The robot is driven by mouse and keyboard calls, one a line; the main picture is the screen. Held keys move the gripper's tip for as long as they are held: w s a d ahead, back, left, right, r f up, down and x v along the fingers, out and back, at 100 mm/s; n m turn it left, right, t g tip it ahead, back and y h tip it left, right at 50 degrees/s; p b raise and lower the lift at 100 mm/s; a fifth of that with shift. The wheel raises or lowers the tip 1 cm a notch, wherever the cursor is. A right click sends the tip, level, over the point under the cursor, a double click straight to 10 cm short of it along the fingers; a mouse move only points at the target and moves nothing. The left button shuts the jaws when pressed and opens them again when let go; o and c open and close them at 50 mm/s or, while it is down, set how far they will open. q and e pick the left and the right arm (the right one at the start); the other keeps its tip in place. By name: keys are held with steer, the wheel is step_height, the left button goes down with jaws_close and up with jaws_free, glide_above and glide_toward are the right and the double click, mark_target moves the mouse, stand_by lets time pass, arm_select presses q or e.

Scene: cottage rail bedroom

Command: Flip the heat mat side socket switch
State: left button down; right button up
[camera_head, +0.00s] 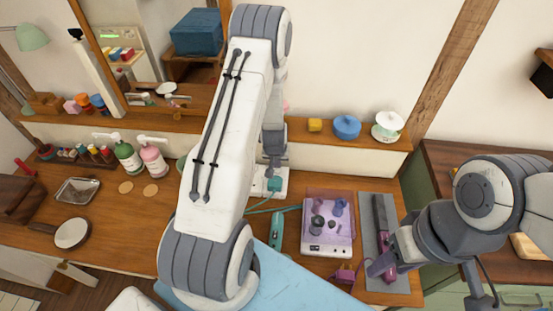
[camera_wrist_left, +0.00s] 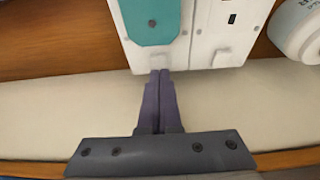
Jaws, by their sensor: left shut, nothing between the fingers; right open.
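A white socket plate (camera_head: 268,182) is on the low wall behind the dresser, partly hidden by my left arm. In the left wrist view the socket plate (camera_wrist_left: 209,38) fills the top, with a teal part (camera_wrist_left: 148,20) on its left and a small dark slot on its right half. My left gripper (camera_wrist_left: 160,75) is shut and empty, its fingertips at the plate's lower edge; I cannot tell whether they touch. In the head view its fingertips are not clear. My right gripper (camera_head: 380,268) is open over the grey heat mat (camera_head: 402,285), beside a dark styling tool (camera_head: 380,213).
A lilac clear-topped box (camera_head: 328,245) and a teal tool (camera_head: 277,229) with a teal cable lie left of the mat. Pump bottles (camera_head: 152,160) stand at left. A blue pot (camera_head: 346,127) and white-green pot (camera_head: 387,127) sit on the ledge.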

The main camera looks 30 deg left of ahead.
arm_select(q)
steer(key=shift+f, duration=0.1)
steer(key=shift+f+b, duration=0.25)
steer(key=shift+b, duration=0.05)
steer(key=shift+w+r, duration=0.1)
steer(key=shift+w, duration=0.05)
steer(key=shift+a, duration=0.1)
steer(key=shift+s+d+f, duration=0.15)
steer(key=shift+s+d, duration=0.1)
steer(key=shift+s, duration=0.3)
steer(key=shift+s+d+f, duration=0.1)
steer(key=shift+s+d, duration=0.15)
steer(key=shift+s, duration=0.25)
